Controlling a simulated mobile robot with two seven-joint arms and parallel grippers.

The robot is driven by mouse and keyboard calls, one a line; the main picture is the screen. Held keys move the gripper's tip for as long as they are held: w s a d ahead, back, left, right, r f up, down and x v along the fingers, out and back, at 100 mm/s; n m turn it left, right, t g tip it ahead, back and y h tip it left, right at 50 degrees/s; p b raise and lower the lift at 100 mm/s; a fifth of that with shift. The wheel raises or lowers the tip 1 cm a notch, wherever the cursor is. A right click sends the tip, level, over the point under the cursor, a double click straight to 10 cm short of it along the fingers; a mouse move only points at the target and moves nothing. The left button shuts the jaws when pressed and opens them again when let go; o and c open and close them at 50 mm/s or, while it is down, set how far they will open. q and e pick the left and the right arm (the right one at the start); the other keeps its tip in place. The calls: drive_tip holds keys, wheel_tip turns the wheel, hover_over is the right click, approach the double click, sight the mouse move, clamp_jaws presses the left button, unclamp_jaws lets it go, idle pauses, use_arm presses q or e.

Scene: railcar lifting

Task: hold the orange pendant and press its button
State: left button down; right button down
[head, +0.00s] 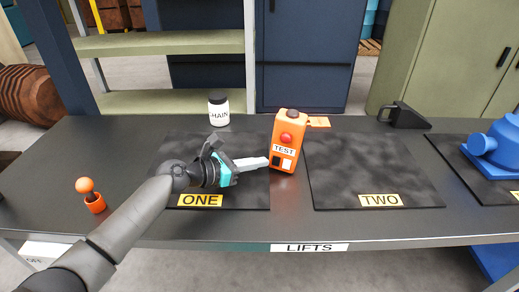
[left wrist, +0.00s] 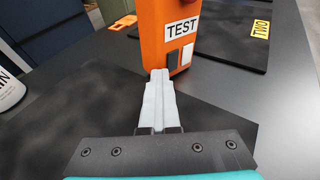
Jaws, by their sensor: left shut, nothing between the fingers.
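The orange pendant (head: 288,142) stands upright on the dark table between the mats marked ONE and TWO. The pendant's top is cut off there. My right gripper is not in view.
A CHAIN jar (head: 219,110) stands behind mat ONE (head: 235,195). Mat TWO (head: 370,170) is bare. A black block (head: 404,116) and a blue machine part (head: 497,147) are at the right.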

use_arm(q)
unclamp_jaws()
idle(0.9)
